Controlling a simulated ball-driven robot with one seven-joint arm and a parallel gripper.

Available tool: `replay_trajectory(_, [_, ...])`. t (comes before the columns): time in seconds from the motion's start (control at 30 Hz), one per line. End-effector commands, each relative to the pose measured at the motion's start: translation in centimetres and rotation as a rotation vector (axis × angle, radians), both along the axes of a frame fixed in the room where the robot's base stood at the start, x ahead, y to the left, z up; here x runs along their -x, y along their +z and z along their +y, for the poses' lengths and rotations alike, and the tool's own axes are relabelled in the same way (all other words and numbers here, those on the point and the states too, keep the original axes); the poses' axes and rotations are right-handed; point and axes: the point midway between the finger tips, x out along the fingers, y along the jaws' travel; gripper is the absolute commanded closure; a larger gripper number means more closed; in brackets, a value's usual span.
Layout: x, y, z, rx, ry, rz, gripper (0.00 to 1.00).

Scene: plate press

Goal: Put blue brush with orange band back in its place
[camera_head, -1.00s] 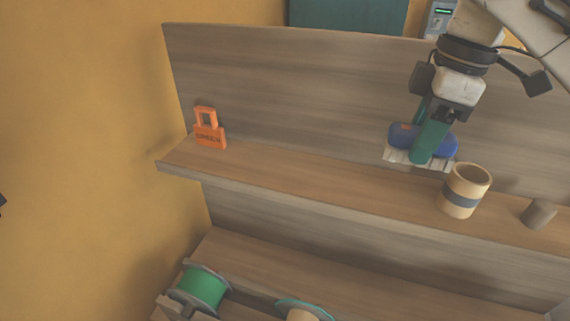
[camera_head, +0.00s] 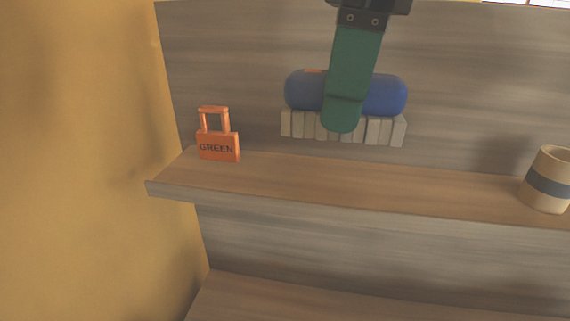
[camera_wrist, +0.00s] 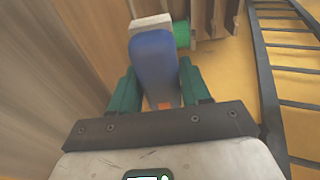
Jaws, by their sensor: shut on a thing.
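The blue brush (camera_head: 384,95) has a blue rounded body, a small orange band at its top left and pale bristle blocks below. My gripper (camera_head: 343,112) has green fingers and is shut on the brush's middle, hiding that part. The brush is level and appears held above the upper shelf (camera_head: 330,187), in front of the back panel. In the wrist view the brush (camera_wrist: 153,62) lies between the two green fingers (camera_wrist: 156,88), with a bit of orange at its near end.
An orange tag labelled GREEN (camera_head: 218,146) stands at the shelf's left end. A beige cup with a dark band (camera_head: 548,181) stands at the right. The shelf between them is clear. A dark ladder-like frame (camera_wrist: 268,90) shows in the wrist view.

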Motion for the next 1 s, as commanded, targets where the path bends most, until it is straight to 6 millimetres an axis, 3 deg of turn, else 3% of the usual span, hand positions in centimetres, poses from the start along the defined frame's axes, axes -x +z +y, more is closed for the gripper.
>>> replay_trajectory(0.3, [-7.0, -3.1, 1.7, -0.001, 0.0, 0.006, 0.82])
replay_trajectory(0.5, [-9.8, -6.6, 2.3, -0.001, 0.001, 0.005, 0.82])
replay_trajectory(0.87, [-11.7, -9.0, 2.7, 0.0, 0.001, 0.002, 0.82])
replay_trajectory(1.0, [-11.9, -11.0, 2.7, 0.002, 0.0, 0.001, 0.82])
